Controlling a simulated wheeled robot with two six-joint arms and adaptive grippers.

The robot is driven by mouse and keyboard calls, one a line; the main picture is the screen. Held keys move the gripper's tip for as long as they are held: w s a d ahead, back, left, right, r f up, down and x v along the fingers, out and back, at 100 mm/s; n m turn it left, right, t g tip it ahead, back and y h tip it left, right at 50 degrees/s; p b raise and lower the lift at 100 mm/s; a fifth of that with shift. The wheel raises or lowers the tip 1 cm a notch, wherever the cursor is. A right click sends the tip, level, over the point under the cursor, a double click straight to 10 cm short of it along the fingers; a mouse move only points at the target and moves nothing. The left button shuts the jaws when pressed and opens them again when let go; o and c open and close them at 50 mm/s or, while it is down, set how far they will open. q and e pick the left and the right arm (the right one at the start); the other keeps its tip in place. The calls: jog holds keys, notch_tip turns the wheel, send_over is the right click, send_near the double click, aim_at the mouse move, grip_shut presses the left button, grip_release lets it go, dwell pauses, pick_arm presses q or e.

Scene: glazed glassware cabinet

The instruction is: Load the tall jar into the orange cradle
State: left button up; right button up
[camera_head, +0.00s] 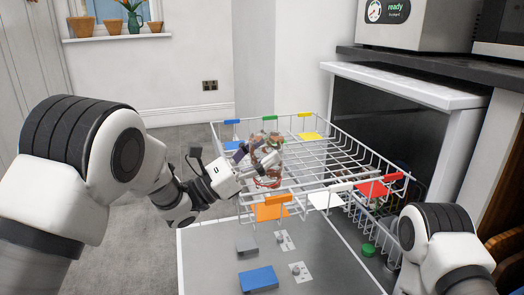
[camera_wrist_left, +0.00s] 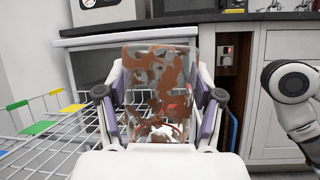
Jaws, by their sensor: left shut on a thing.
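The tall jar is clear with reddish-brown smears; it shows in the head view (camera_head: 267,180) and fills the middle of the left wrist view (camera_wrist_left: 158,75). My left gripper (camera_head: 256,160) is shut on the jar, with one finger on each side of it, as the left wrist view shows (camera_wrist_left: 158,105). The jar looks about upright, over the near left part of the wire rack, just behind the orange tag (camera_head: 271,208) on the rack's front edge. The gripper partly hides the jar. I cannot tell whether its base touches the rack wires. My right gripper is out of view.
The white wire rack (camera_head: 322,150) has blue (camera_head: 232,122), green (camera_head: 269,118), yellow (camera_head: 309,136), red (camera_head: 371,190) and white (camera_head: 326,200) tags too. The open dishwasher door (camera_head: 215,262) lies below it.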

aim_at(259, 183)
pick_arm(q)
jog(key=o, duration=1.4)
jog(key=shift+n+y, duration=0.7)
jog(key=f, duration=0.6)
jog(key=shift+s+d+f, duration=0.15)
jog(key=shift+d+f, duration=0.1)
jog(key=shift+d, duration=0.15)
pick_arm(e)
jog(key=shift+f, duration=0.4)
pick_arm(q)
jog(key=shift+o, duration=0.2)
jog(key=shift+m+h, duration=0.6)
jog(key=a, duration=0.2)
jog(key=s+a+r, duration=0.1)
jog(key=a, duration=0.1)
jog(key=s+a+r, duration=0.1)
jog(key=a, duration=0.2)
jog(key=shift+s, duration=0.25)
jog(key=shift+a+r, duration=0.15)
jog(key=shift+r, duration=0.1)
jog(key=shift+r, duration=0.1)
